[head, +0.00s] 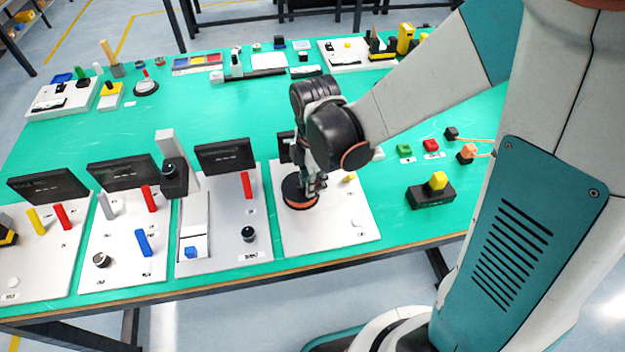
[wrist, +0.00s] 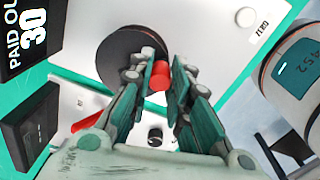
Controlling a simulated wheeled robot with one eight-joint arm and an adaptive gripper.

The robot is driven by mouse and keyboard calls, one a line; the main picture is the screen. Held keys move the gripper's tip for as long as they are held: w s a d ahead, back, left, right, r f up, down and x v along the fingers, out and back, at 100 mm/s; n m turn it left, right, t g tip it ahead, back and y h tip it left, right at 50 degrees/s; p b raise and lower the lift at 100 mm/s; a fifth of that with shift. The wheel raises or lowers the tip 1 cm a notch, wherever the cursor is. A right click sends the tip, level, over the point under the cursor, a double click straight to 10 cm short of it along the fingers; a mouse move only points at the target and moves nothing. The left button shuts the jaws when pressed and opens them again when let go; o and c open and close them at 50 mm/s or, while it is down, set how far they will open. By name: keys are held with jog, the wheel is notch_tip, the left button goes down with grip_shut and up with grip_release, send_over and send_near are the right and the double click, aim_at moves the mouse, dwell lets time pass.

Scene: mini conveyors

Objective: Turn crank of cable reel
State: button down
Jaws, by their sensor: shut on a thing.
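The cable reel (head: 299,202) is a dark round disc with an orange rim on a white panel (head: 345,225) near the table's front edge. It also shows in the wrist view as a dark disc (wrist: 115,58). Its crank ends in a red-orange handle (wrist: 160,76). My gripper (head: 312,190) is over the reel, pointing down. In the wrist view, my gripper's fingers (wrist: 161,85) are on both sides of the handle and shut on it. My gripper hides part of the reel in the head view.
A black display (wrist: 28,35) reading "PAID OUT 30" stands beside the reel. To the left is another panel (head: 222,258) with a red lever (head: 246,185) and a black knob (head: 249,234). A black box with a yellow button (head: 438,181) stands to the right.

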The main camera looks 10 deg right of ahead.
jog(key=c, duration=1.5)
grip_release()
jog(key=shift+o, duration=0.2)
notch_tip(320, 180, up, 12)
jog(key=shift+s, duration=0.25)
jog(key=shift+d, duration=0.1)
jog(key=s+d+r+m+t, duration=0.5)
jog(key=s+d+m+t, duration=0.1)
jog(key=m, duration=1.3)
jog(key=s+d, duration=0.1)
jog(key=s, duration=0.1)
jog(key=shift+s+d+r+m+t, duration=0.15)
jog(key=shift+s+d+m+t, duration=0.15)
jog(key=shift+d+m+t, duration=0.1)
